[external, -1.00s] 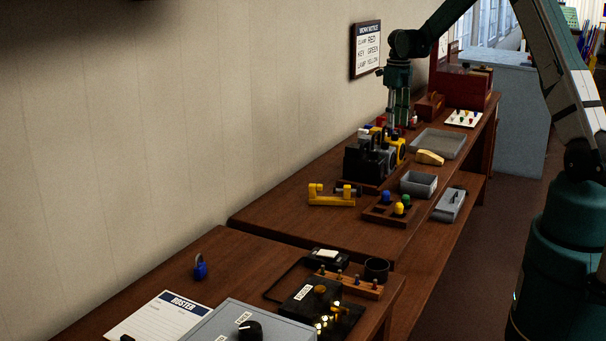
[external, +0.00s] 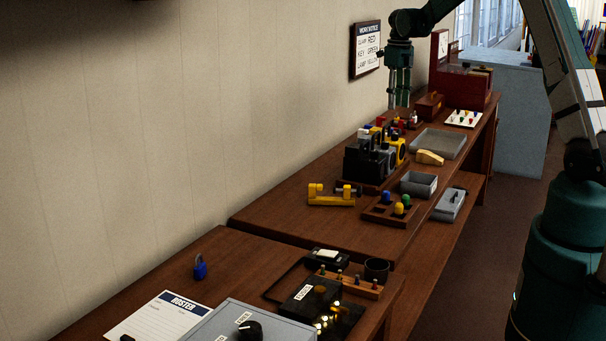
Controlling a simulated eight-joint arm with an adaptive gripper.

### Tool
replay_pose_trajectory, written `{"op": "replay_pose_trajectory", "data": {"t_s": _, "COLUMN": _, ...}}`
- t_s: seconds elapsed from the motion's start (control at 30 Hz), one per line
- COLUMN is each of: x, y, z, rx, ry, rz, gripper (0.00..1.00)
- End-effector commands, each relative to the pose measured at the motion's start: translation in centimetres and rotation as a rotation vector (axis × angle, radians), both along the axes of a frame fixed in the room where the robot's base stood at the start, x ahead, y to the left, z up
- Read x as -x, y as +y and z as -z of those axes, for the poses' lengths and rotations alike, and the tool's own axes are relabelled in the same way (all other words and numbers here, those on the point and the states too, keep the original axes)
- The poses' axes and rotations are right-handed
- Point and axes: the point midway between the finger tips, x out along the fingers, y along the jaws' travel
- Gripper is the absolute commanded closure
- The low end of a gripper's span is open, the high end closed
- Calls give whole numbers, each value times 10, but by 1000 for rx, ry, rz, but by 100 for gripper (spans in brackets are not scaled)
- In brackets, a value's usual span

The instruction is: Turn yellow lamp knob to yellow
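A row of lamp-like units stands on a wooden base: a black one (external: 362,162) in front, grey ones beside it and a yellow one (external: 398,146) toward the back. Small coloured parts show on top, but I cannot make out the yellow lamp's knob or its setting. My gripper (external: 399,103) points down above the far end of this row, close to the wall, apart from the lamps. Its fingers are too small to tell open from shut, and I see nothing held.
A work notice (external: 367,50) on the wall reads lamp yellow. A wooden rack (external: 378,216) holds blue, yellow and green knobs. A yellow bracket (external: 331,196), grey bin (external: 418,184) and grey tray (external: 437,144) lie around. A red box (external: 464,86) stands at the far end.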

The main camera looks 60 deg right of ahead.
Motion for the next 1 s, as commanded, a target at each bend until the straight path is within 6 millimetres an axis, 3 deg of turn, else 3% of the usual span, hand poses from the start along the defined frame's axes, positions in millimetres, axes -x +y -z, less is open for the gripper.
{"op": "replay_pose_trajectory", "data": {"t_s": 0.37, "x": 0, "y": 0, "z": 2, "rx": 0, "ry": 0, "rz": -182, "gripper": 67}}
{"op": "replay_pose_trajectory", "data": {"t_s": 1.0, "x": 0, "y": 0, "z": 12, "rx": 0, "ry": 0, "rz": -1079, "gripper": 67}}
